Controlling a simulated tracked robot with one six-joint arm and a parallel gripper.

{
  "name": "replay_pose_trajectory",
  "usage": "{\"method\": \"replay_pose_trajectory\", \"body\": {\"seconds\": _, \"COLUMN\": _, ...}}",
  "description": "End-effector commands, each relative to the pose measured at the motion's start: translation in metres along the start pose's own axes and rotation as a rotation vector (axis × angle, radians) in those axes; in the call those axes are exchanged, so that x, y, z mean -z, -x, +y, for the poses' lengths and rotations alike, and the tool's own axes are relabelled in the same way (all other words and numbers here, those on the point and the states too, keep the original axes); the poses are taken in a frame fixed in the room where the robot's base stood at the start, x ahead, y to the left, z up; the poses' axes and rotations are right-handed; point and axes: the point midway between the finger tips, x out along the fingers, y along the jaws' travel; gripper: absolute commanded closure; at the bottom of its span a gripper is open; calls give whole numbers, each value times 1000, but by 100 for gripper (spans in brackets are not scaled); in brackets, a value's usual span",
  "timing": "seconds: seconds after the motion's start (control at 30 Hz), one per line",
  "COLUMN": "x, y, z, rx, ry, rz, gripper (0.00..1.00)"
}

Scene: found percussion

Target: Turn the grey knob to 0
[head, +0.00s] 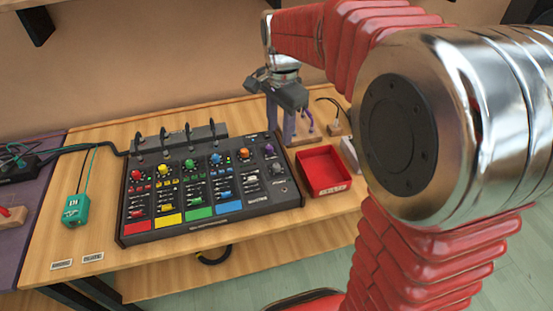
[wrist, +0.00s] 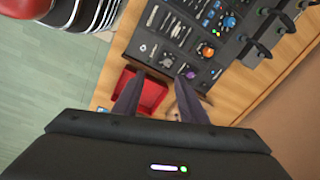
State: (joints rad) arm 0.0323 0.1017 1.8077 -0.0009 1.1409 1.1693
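The mixer panel (head: 165,205) lies on the wooden table in the head view, with rows of coloured knobs. A small grey knob (head: 277,168) appears near its right edge, below the purple knob (head: 269,149); its pointer and scale are too small to read. In the wrist view the grey knob (wrist: 166,62) seems to show just beyond the fingertips, near the purple knob (wrist: 190,74). My gripper (head: 281,140) hangs fingers-down by the panel's back right corner. In the wrist view its two fingers (wrist: 156,80) are apart with nothing held between them.
A red tray (head: 323,171) stands right of the panel; it also shows below the fingers in the wrist view (wrist: 153,96). A teal box (head: 75,210) with a cable sits at the left.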

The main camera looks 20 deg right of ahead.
Motion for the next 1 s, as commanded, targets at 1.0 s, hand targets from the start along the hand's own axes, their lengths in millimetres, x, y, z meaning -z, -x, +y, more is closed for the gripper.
{"method": "replay_pose_trajectory", "body": {"seconds": 1.0, "x": -79, "y": 49, "z": 165, "rx": 227, "ry": 983, "rz": 265, "gripper": 62}}
